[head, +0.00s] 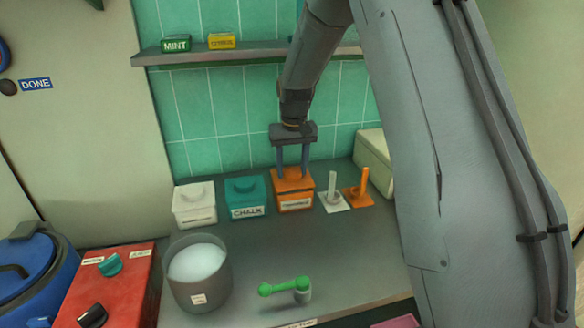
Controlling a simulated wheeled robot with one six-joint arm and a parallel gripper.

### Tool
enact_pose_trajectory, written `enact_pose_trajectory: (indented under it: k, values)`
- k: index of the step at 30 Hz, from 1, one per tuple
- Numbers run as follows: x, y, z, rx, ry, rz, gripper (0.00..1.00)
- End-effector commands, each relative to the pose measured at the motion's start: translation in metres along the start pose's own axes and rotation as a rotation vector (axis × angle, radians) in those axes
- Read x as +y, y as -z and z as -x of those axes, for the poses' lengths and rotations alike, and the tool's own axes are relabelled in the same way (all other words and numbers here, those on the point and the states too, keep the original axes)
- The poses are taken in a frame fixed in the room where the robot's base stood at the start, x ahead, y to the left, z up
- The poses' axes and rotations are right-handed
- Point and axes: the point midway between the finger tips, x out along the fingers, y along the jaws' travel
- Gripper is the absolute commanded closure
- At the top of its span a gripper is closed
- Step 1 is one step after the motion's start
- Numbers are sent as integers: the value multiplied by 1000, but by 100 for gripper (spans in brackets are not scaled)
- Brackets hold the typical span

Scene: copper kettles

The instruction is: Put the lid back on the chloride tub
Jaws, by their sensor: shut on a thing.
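An orange tub (295,200) with a pale front label stands at the back of the grey counter; the label's word is too small to read surely. An orange lid (293,183) is at the tub's top. My gripper (293,172) points down over it, its two fingers shut on the lid's raised middle, which they partly hide. The lid lines up with the tub, but I cannot tell whether it rests fully on the rim or is slightly above it.
A teal tub (246,197) labelled CHALK and a white tub (194,205) stand to the left. A grey pot (198,285) and a green-handled object (287,287) are in front.

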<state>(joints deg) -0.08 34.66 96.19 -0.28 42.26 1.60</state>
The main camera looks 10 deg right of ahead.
Motion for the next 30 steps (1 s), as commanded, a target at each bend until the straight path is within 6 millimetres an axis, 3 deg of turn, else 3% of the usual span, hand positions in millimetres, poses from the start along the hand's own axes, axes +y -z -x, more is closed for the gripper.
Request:
enact_pose_trajectory:
  k: [30]
  values:
    - [0, -1, -8, 0, 0, 0, 74]
